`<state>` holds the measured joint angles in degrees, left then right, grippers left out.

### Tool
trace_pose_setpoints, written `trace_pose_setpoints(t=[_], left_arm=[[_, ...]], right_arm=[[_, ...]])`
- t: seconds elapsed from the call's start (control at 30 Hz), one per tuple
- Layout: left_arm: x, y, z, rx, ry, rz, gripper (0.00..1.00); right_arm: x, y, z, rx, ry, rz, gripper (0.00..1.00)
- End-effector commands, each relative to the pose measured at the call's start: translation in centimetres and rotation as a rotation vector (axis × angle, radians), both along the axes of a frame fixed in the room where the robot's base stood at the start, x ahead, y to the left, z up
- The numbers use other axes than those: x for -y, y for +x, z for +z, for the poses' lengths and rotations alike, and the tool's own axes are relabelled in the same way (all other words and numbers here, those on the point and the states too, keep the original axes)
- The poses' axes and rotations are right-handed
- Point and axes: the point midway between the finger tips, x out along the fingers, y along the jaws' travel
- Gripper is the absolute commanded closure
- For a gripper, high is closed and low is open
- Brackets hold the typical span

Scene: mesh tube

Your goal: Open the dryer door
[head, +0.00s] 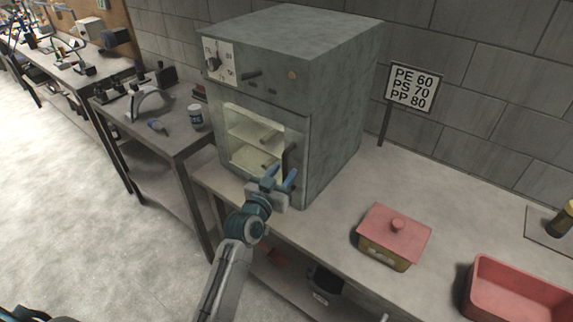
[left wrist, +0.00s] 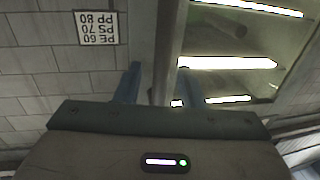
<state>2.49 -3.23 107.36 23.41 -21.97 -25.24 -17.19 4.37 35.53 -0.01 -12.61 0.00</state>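The dryer (head: 337,120) is a grey box oven on the bench, with a control panel on its upper front. Its door (head: 254,142) has a glass window showing lit shelves and looks shut. A dark upright handle (head: 290,158) is on the door's right side. My left gripper (head: 281,178) is open, its two blue fingers pointing at the door just below and in front of the handle. In the left wrist view, the fingers (left wrist: 160,85) stand apart with a dark upright bar in line between them; I cannot tell whether they touch it.
A sign (head: 412,87) stands right of the dryer. A pink-lidded box (head: 394,236) and a pink tray (head: 515,292) are on the bench further right. A side table (head: 175,139) with a jar (head: 195,116) stands left.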

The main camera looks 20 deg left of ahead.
Motion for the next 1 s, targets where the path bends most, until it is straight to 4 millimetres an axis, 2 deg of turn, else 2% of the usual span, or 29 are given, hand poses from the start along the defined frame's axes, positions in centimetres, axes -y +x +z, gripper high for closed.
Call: trace_pose_setpoints(t=[0.1, 0.2, 0.53, 0.7, 0.73, 1.0], left_arm=[[0.2, 1.6, 0.2, 0.000, -0.001, 0.000, 0.64], [0.3, 2.2, 0.0, 0.000, -0.001, 0.000, 0.64], [0.4, 2.5, -0.1, 0.000, 0.000, 0.000, 0.64], [0.4, 2.5, -0.1, 0.000, 0.000, 0.000, 0.97], [0.4, 2.5, -0.1, 0.000, 0.000, 0.000, 1.00], [0.3, 2.3, -0.2, 0.000, 0.001, -0.005, 1.00]], right_arm=[[0.4, 0.0, 0.7, 0.000, -0.004, 0.002, 1.00], [0.6, 0.0, 0.8, 0.000, -0.006, 0.002, 1.00], [0.6, 0.0, 0.8, 0.000, -0.006, 0.002, 1.00], [0.6, 0.0, 0.8, 0.000, -0.006, 0.001, 1.00], [0.5, 0.0, 0.8, 0.000, -0.005, 0.001, 1.00], [0.0, 0.0, 0.4, 0.000, 0.000, 0.000, 1.00]])
